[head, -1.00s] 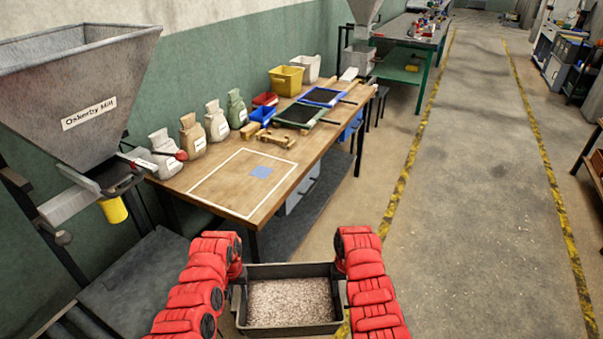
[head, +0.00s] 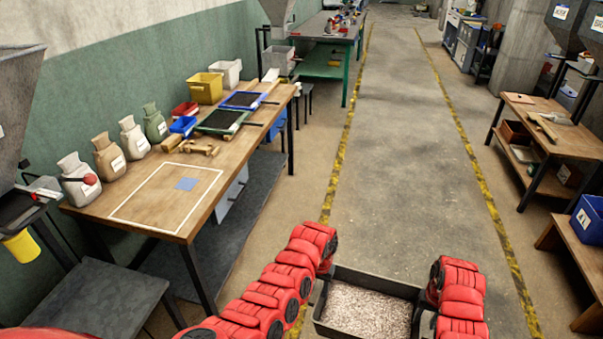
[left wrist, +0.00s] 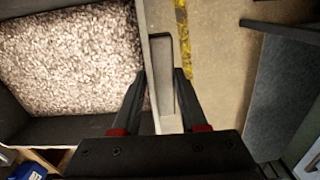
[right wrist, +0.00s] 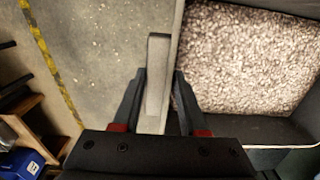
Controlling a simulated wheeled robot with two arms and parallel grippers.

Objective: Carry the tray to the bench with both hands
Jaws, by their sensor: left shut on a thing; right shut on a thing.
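The dark grey tray (head: 376,282) holds a layer of pale grain (head: 366,312) and hangs in front of me, at the bottom of the head view. My left gripper (left wrist: 160,85) is shut on the tray's left handle. My right gripper (right wrist: 160,85) is shut on the handle at the tray's right side. In the head view the gripper tips are hidden behind my red arms. The wooden bench (head: 212,205) with a white outlined rectangle stands to the left, apart from the tray. A blue patch (head: 187,184) lies inside the outline.
Several sacks (head: 108,157) stand along the bench's wall side. Bins, dark-topped frames (head: 222,121) and a wooden piece (head: 199,147) sit farther along. A hopper (head: 20,110) stands at the left. The aisle (head: 410,150) ahead is clear between yellow lines; wooden shelves (head: 550,140) stand right.

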